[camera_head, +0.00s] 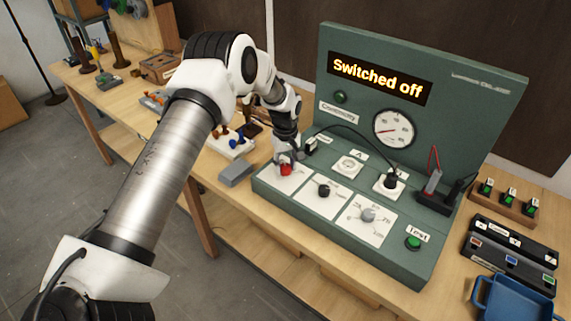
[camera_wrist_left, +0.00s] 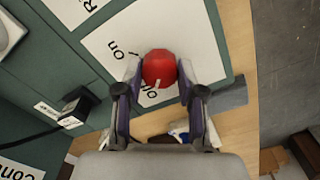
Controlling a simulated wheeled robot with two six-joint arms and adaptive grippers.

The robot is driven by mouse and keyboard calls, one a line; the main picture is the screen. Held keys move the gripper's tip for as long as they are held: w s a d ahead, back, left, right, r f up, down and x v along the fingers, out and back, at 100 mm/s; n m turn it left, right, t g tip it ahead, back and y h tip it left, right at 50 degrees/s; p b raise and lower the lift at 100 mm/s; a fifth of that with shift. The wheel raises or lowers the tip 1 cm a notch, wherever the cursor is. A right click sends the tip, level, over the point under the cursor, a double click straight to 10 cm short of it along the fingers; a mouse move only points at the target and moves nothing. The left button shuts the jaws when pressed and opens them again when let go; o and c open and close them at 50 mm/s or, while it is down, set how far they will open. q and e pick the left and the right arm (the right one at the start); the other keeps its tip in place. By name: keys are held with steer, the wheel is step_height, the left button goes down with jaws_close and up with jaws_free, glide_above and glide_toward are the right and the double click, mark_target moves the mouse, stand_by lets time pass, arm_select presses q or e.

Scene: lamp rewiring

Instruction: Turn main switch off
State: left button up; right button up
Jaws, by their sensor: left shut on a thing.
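The main switch is a red knob (camera_head: 285,170) on a white label plate at the left end of the green test panel (camera_head: 330,220). In the left wrist view the red knob (camera_wrist_left: 159,66) sits between my fingertips, with "On" readable beside it and other lettering partly covered. A small white mark shows on the knob's lower edge. My left gripper (camera_head: 284,163) reaches down to the knob and is shut on it. The display (camera_head: 380,78) reads "Switched off". My right gripper is not in view.
A black knob (camera_head: 324,190), a grey knob (camera_head: 367,215) and a green test button (camera_head: 413,242) lie along the panel's front. A gauge (camera_head: 394,128) is on the upright board. A grey block (camera_head: 235,173) lies left of the panel. A blue tray (camera_head: 510,299) is at right.

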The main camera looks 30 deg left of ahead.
mark_target(285, 166)
arm_select(q)
steer(key=shift+s+f, duration=0.1)
steer(key=shift+f, duration=0.1)
steer(key=o, duration=0.9)
steer(key=shift+c, duration=0.2)
steer(key=shift+o, duration=1.4)
steer(key=shift+w+a, duration=0.15)
steer(key=shift+w, duration=0.05)
step_height(285, 166, up, 12)
